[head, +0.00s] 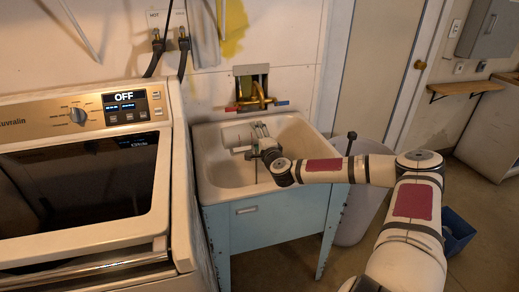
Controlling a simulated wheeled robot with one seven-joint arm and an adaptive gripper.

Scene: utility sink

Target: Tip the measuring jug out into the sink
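The utility sink (218,184) is a pale basin on a blue cabinet in the middle of the head view. My arm reaches in from the right, and my gripper (260,129) is over the basin, pointing toward the back wall. A small pale piece (241,149) shows just left of the gripper; I cannot tell whether it belongs to the measuring jug or to my gripper. I cannot clearly make out the jug. The fingers are too small to tell whether they are open or shut.
A brass faucet (258,98) is on the wall behind the sink. A washing machine (82,190) stands close on the left. A grey bin (357,216) is right of the sink, partly behind my arm. A blue container (458,232) sits on the floor at right.

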